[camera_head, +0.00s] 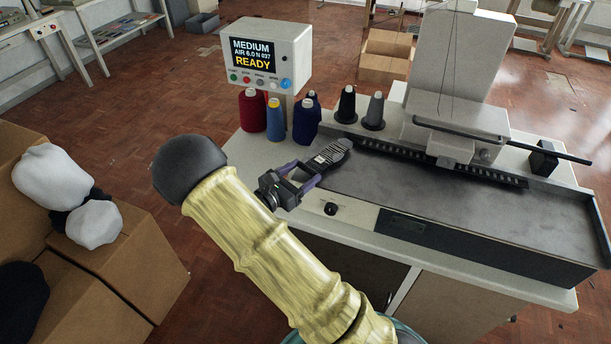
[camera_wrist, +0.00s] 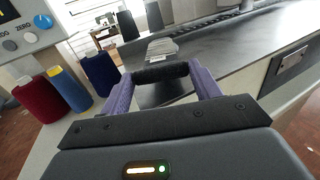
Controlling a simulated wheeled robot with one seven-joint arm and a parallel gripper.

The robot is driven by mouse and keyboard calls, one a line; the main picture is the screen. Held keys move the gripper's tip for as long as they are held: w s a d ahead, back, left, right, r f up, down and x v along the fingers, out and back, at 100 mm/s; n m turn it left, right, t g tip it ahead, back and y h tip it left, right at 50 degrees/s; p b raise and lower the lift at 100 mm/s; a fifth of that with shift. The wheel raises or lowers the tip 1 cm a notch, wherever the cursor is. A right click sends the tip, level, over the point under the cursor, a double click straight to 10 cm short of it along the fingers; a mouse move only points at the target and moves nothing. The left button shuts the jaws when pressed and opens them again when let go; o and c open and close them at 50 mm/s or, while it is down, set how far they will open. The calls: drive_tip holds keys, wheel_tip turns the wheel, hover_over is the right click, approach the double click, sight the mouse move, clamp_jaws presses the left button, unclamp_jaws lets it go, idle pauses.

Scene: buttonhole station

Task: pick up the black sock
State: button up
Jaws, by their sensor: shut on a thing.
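My gripper (camera_head: 318,168) is low over the front left part of the machine table. In the wrist view its purple fingers (camera_wrist: 162,80) are apart, with a black, soft-looking roll between them, which I take for the black sock (camera_wrist: 160,72). Both fingers touch its ends. A flat grey piece with light stripes (camera_head: 333,152) lies just beyond the fingertips in the head view; it also shows in the wrist view (camera_wrist: 161,47). I cannot tell whether the roll touches the table or this piece.
Red (camera_head: 253,112), blue (camera_head: 276,122) and navy (camera_head: 305,122) thread cones stand left of my gripper, below a control box (camera_head: 266,52) reading READY. The grey machine bed (camera_head: 480,205) is open to the right. Cartons (camera_head: 135,265) with white bundles (camera_head: 52,175) and a dark one (camera_head: 22,290) stand at the left.

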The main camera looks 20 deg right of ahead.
wheel_tip(320, 180, up, 8)
drive_tip(key=shift+w, duration=0.1)
idle(0.8)
